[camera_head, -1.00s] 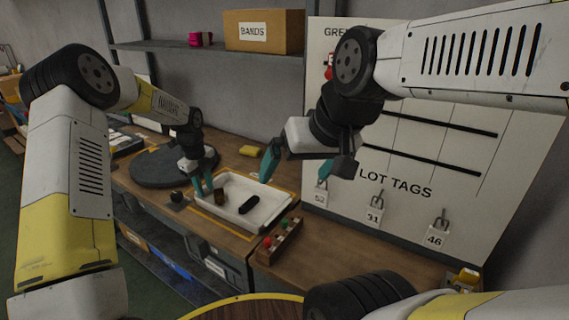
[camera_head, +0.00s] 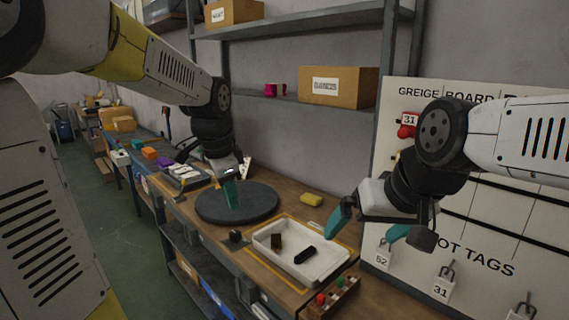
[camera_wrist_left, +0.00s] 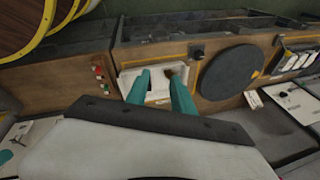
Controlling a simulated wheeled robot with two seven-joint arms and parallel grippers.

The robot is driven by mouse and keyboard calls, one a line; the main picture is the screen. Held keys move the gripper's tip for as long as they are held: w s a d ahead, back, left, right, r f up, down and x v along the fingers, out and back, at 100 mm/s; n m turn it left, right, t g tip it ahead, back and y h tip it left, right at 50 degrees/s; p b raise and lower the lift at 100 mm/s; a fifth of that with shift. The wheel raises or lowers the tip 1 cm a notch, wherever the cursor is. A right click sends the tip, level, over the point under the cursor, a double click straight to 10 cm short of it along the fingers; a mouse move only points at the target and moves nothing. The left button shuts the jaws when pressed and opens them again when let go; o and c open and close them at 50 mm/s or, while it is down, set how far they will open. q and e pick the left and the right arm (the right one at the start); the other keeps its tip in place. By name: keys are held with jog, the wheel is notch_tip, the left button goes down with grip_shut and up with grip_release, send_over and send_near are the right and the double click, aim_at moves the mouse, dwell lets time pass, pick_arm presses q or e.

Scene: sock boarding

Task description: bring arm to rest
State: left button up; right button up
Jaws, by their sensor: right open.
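My left gripper (camera_head: 232,194) hangs in front of the dark round disc (camera_head: 208,208) in the head view, to the left of the white tray. Its two teal fingers are apart with nothing between them in the left wrist view (camera_wrist_left: 159,76). My right gripper (camera_head: 381,230) is open and empty, in front of the lot tag board (camera_head: 460,222), its fingers spread wide.
A yellow item (camera_head: 311,199) lies behind the tray. A small black knob (camera_head: 235,236) sits left of it. A rack with red and green knobs (camera_head: 335,300) stands at the tray's right front. A shelf (camera_head: 300,100) with a cardboard box (camera_head: 338,87) is above. The floor (camera_head: 118,205) at left is clear.

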pick_arm(q)
jog(key=s+a+r+n+t+h, duration=0.1)
jog(key=s+n+t, duration=0.1)
jog(key=s+n, duration=1)
jog(key=shift+s+a+r+h, duration=0.2)
jog(key=shift+s+a+h, duration=0.15)
jog(key=shift+s, duration=2.05)
